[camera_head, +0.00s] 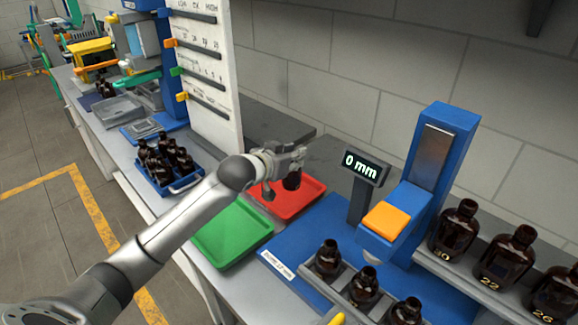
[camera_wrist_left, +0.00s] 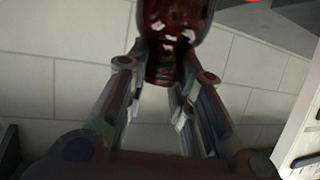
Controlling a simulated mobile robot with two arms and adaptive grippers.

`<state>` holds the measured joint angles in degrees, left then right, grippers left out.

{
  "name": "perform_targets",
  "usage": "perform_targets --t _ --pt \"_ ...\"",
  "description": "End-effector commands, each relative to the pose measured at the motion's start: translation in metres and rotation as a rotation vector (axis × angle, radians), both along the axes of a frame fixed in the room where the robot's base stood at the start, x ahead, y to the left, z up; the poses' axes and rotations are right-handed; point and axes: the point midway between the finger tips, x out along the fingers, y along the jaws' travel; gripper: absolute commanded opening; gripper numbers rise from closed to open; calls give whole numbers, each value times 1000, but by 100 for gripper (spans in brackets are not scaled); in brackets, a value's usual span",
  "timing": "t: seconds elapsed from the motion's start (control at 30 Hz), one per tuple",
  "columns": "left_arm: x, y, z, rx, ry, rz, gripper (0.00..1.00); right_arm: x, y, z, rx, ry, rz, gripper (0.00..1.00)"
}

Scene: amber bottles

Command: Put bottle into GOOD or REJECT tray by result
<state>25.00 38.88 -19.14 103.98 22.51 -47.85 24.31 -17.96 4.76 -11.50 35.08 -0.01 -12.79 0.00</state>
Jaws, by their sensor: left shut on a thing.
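My left gripper (camera_head: 280,160) is shut on an amber bottle (camera_head: 292,181) and holds it above the red tray. In the left wrist view the bottle (camera_wrist_left: 172,40) sits between the two fingers (camera_wrist_left: 160,82). The red tray (camera_head: 312,187) lies behind the green tray (camera_head: 232,236); both look empty where visible, but my gripper and arm cover parts of them. I cannot read which tray is GOOD or REJECT. My right gripper is not in view.
A blue gauge stand (camera_head: 437,150) with an orange block rises right of the trays. Several bottles stand in a front rack (camera_head: 345,297) and on a grey shelf (camera_head: 455,268) at right. A blue crate of bottles (camera_head: 184,184) and a white board (camera_head: 210,75) stand left.

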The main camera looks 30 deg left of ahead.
Motion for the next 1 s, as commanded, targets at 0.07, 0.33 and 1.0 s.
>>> perform_targets --t 0.07,0.33,1.0 --pt "7 8 -10 0 -1 2 0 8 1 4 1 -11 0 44" --pt "18 17 -27 -1 -5 0 0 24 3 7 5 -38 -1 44" --pt "19 19 -64 0 -4 0 25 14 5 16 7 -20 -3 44"
